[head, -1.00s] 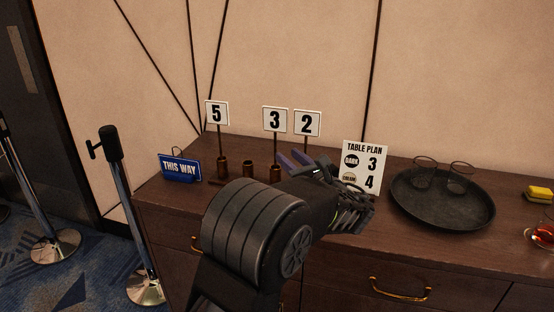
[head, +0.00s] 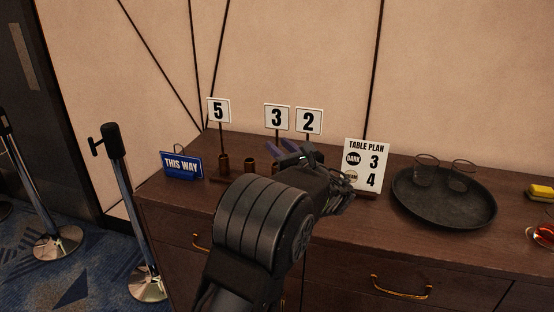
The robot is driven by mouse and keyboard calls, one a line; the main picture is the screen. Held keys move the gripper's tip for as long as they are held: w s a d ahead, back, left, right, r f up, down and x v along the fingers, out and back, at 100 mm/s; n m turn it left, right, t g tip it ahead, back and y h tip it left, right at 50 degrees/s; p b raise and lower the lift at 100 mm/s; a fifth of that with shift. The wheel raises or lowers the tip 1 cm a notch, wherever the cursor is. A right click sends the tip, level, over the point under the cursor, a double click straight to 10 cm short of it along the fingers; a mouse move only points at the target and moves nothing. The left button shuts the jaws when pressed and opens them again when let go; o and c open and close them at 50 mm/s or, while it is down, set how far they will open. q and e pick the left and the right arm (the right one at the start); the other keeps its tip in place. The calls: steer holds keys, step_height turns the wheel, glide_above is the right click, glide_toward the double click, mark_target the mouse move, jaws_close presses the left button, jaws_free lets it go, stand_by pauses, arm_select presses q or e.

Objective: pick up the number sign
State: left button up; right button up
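Three white number signs on thin stems stand at the back of the dark wooden sideboard (head: 460,258): the 5 sign (head: 218,110), the 3 sign (head: 277,117) and the 2 sign (head: 309,121). The 5 sign stands in a small brown holder (head: 224,164). My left gripper (head: 285,150) is in front of the 3 and 2 signs, below their plates. Its two purplish fingers show apart, with nothing seen between them. The gripper and forearm hide the lower stems and bases of the 3 and 2 signs. My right gripper is not in view.
An empty-looking holder (head: 250,166) stands between the signs. A blue THIS WAY sign (head: 181,166) is at left, a table plan card (head: 366,165) right of my gripper. A dark round tray (head: 440,208) holds glasses. A yellow sponge (head: 541,192) lies far right. Barrier posts (head: 128,205) stand left.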

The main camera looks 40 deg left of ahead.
arm_select(q)
steer(key=shift+x, duration=0.9)
jaws_close()
stand_by(1.1)
